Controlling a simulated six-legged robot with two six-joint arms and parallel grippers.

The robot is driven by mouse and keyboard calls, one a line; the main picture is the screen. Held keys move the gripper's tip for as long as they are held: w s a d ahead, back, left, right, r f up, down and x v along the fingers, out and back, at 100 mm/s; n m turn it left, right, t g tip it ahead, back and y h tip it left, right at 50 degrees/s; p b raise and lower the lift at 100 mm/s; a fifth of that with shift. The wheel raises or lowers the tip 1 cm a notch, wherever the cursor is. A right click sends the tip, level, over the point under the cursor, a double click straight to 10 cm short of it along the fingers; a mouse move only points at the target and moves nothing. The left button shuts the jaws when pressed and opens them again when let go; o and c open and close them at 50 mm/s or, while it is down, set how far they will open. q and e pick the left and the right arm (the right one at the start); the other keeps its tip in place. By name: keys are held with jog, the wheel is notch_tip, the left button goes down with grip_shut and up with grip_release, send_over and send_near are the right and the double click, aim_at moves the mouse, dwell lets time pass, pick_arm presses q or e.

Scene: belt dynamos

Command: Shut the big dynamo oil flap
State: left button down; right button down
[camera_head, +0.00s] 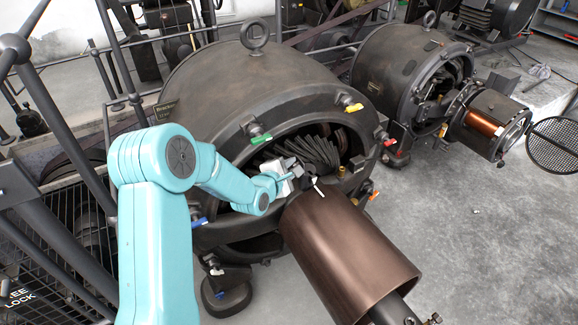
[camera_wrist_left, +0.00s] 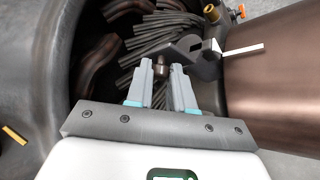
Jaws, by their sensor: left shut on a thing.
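The big dynamo (camera_head: 215,85) stands in front, a dark round housing with an open end showing copper-brown and grey windings. My left gripper (camera_head: 290,172) reaches to this opening, just above the brown cylinder (camera_head: 345,250). In the left wrist view my left gripper's fingers (camera_wrist_left: 161,78) are shut on a small dark round knob (camera_wrist_left: 161,65). A grey curved plate (camera_wrist_left: 190,50) lies just beyond and right of the knob, with a white strip (camera_wrist_left: 243,49) at its right. I cannot tell whether this plate is the oil flap or how far it stands open. My right gripper is not in view.
Green (camera_head: 262,139), yellow (camera_head: 354,107) and blue (camera_head: 199,222) handles stick out around the housing's rim. A smaller dynamo (camera_head: 400,65) stands behind at the right. Dark railings (camera_head: 105,100) run along the left. The grey floor at the lower right is clear.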

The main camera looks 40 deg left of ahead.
aim_at(299, 160)
pick_arm(q)
jog(key=shift+w+d+r+g+p, duration=0.1)
jog(key=shift+w+r+g+p, duration=0.15)
jog(key=shift+r+p, duration=0.2)
jog(key=g+p, duration=0.1)
jog(key=p, duration=0.2)
jog(key=w+m+g+p, duration=0.1)
jog(key=p, duration=0.2)
jog(key=r+g+p, duration=0.1)
jog(key=g+p, duration=0.1)
jog(key=p, duration=0.1)
jog(key=shift+w+d+m+y+p, duration=0.3)
jog(key=shift+w+d+y+p, duration=0.05)
jog(key=shift+y+p, duration=0.05)
jog(key=shift+w+f+g+p, duration=0.1)
jog(key=shift+f+g+p, duration=0.15)
jog(key=shift+p, duration=0.35)
jog(key=c, duration=1)
grip_release()
jog(key=v, duration=1.6)
jog(key=shift+d, duration=0.2)
